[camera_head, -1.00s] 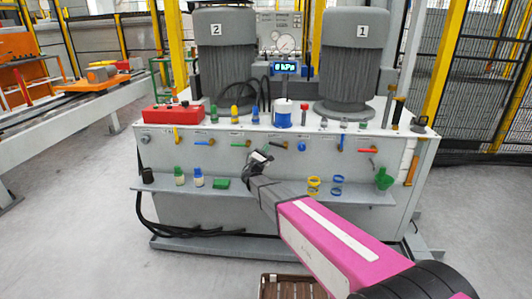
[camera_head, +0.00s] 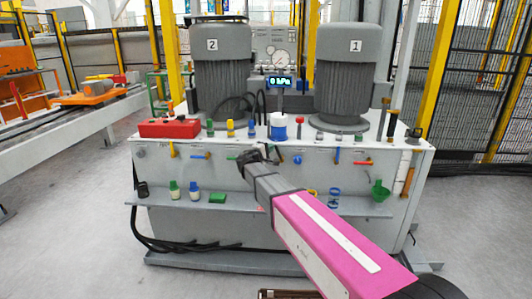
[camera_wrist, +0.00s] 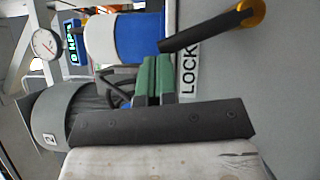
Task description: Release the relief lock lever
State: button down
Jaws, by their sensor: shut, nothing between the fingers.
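The relief lock lever (camera_wrist: 212,31) shows in the wrist view as a black handle on a yellow-orange pivot, angled across the grey panel beside a LOCK label (camera_wrist: 188,70). My gripper (camera_wrist: 157,60) has its green finger pads together, with nothing held. Its fingertips are close to the free end of the lever; I cannot tell whether they touch. In the head view my gripper (camera_head: 250,157) is in front of the panel's lever row, left of centre, and I cannot make out the lock lever there.
The panel front (camera_head: 165,170) carries several coloured levers, with a shelf (camera_head: 325,208) of loose parts below. A blue and white cylinder (camera_head: 278,127), a red box (camera_head: 169,128) and two motors (camera_head: 222,65) stand on top. A gauge (camera_wrist: 46,43) shows behind.

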jog(key=shift+d+r+m+g+y, duration=0.25)
jog(key=shift+d+r+m+g, duration=0.15)
jog(key=shift+d+m, duration=0.35)
jog(key=shift+d+r+m+g+y, duration=0.25)
jog(key=shift+d+r+m+g, duration=0.15)
jog(key=shift+d, duration=0.5)
